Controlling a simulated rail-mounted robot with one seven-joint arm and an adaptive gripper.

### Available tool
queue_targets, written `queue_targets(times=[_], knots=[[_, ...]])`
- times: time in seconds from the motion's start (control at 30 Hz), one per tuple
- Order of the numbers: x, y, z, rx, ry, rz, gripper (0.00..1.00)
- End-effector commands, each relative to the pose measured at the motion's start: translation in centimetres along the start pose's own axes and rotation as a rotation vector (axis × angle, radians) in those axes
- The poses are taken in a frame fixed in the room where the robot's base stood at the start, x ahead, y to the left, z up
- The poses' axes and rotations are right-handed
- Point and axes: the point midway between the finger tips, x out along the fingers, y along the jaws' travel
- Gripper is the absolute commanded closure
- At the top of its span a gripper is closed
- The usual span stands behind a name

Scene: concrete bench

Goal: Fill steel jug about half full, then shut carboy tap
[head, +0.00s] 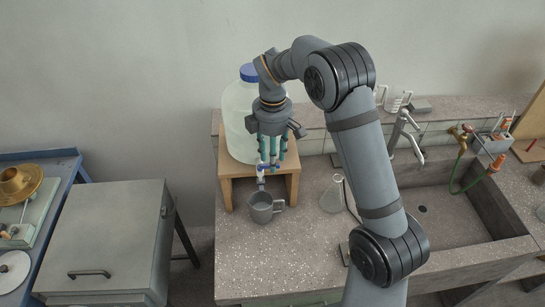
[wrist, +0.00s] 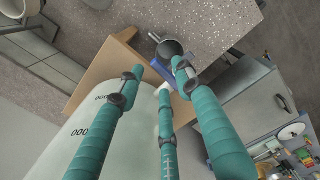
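The pale, translucent carboy (head: 240,120) with a blue cap stands on a wooden stand (head: 228,178). Its tap (head: 268,167) has a blue handle and a pale spout at the front. The grey steel jug (head: 262,208) stands upright on the bench below the spout, its handle to the right; its dark mouth also shows in the wrist view (wrist: 169,48). Whether liquid runs or lies in it I cannot tell. My gripper (head: 272,160) points down at the tap. Its teal fingers (wrist: 160,78) are spread apart around the blue handle, which they partly hide; contact is unclear.
A glass flask (head: 332,196) stands right of the jug, partly behind my arm. Further right are the sink (head: 455,215), a tall faucet (head: 404,130) and a green hose (head: 462,182). A grey cabinet (head: 110,235) stands left of the bench.

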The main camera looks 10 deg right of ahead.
Motion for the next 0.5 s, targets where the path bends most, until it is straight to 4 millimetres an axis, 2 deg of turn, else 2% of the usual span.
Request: queue_targets(times=[0.13,0.37,0.5], knots=[[0.71,-0.09,-0.02,0.001,0.001,0.000,0.65],[0.80,-0.11,-0.03,0.001,0.001,0.001,0.65],[0.79,-0.12,-0.03,0.001,0.001,0.001,0.72]])
